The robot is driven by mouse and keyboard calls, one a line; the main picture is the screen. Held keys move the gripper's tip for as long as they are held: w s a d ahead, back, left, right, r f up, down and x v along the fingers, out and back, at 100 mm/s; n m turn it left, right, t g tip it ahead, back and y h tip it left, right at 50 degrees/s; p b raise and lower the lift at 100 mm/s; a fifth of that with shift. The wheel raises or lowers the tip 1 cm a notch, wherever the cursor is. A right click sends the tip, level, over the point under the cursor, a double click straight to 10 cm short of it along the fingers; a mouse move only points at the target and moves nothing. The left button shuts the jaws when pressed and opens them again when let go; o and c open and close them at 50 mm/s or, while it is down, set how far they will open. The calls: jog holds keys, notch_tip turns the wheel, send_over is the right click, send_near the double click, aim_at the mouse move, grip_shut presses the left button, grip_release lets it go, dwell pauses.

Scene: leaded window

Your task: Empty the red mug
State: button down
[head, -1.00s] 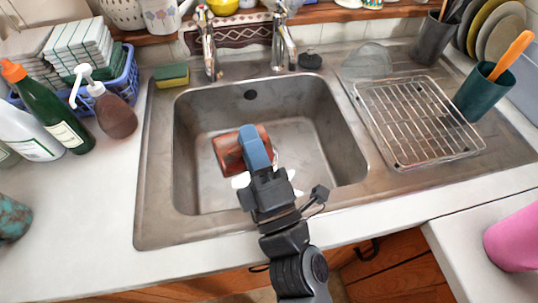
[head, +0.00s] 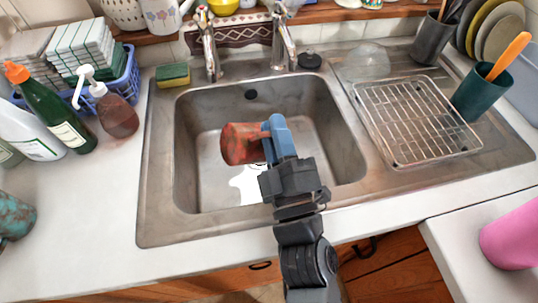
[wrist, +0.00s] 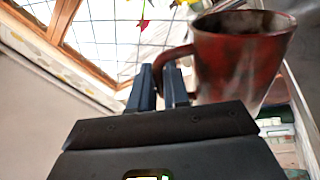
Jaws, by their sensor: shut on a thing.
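The red mug (head: 240,144), mottled with dark patches, is over the sink basin (head: 345,150), and in the head view it looks tipped well onto its side. My gripper (head: 274,128), with blue fingers, is at the mug's right side. In the wrist view, the fingers (wrist: 163,80) are shut on the handle of the mug (wrist: 238,65), whose dark mouth shows at the top. I cannot tell whether anything is inside. A bright white patch (head: 252,187) shows on the basin floor below the mug, partly hidden by my gripper.
Two taps (head: 209,50) stand behind the basin, beside a sponge (head: 172,75). A wire rack (head: 415,120) and a green cup (head: 484,92) are on the right. Bottles (head: 52,110) and a blue basket (head: 122,80) stand left. A pink cup (head: 512,238) is front right.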

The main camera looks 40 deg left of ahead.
jog(key=shift+w+d+m+t+h, duration=0.25)
jog(key=shift+w+m+t+h, duration=0.25)
jog(key=shift+m, duration=0.5)
jog(key=shift+w, duration=0.1)
jog(key=shift+w+d+r+m+p, duration=0.2)
jog(key=shift+w+m+p, duration=0.15)
jog(key=shift+m, duration=0.25)
